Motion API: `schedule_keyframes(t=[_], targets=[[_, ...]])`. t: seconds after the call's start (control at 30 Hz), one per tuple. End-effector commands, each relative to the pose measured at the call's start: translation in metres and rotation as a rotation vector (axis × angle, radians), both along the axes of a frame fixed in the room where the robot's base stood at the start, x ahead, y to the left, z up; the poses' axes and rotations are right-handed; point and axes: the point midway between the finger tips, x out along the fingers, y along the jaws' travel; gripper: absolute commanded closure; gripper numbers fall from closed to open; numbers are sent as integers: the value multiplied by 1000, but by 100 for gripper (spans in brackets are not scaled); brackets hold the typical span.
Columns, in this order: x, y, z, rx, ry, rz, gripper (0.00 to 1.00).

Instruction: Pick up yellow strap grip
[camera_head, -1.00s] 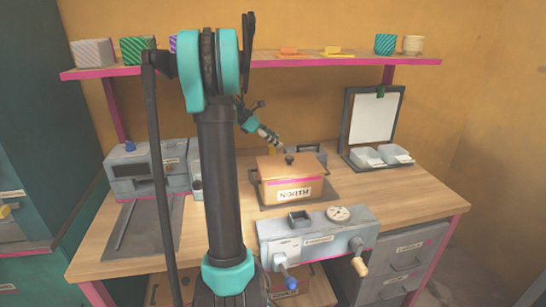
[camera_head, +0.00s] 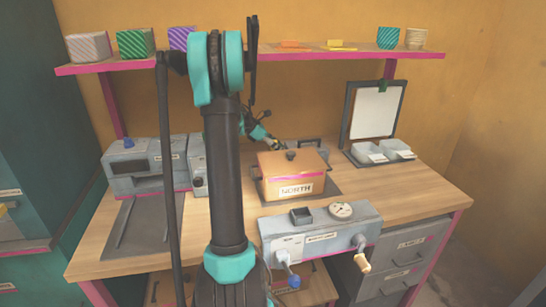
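A small flat yellow piece (camera_head: 338,45) lies on the wall shelf, right of a similar orange piece (camera_head: 291,44); I cannot tell whether it is the yellow strap grip. My gripper (camera_head: 271,141) is small and partly hidden behind my arm, low over the back of the worktop, just behind and left of the orange box. A small yellowish patch shows at its fingertips, too small to identify. Whether the fingers are open or shut does not show.
The orange box (camera_head: 275,182), labelled NORTH, stands on a dark mat. In front is a grey press unit (camera_head: 320,238) with a gauge and cranks. A clipboard stand (camera_head: 373,110) and grey trays are at right. Striped cups (camera_head: 136,43) line the shelf.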

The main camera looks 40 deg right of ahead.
Motion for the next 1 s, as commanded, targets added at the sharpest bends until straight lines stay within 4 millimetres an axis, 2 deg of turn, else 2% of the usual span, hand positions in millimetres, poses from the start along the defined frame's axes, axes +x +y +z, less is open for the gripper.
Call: schedule_keyframes(t=[0.17,0.53,1.0], targets=[[0,0,0,0,0,0,55],[0,0,0,0,0,0,100],[0,0,1,0,0,0,100]])
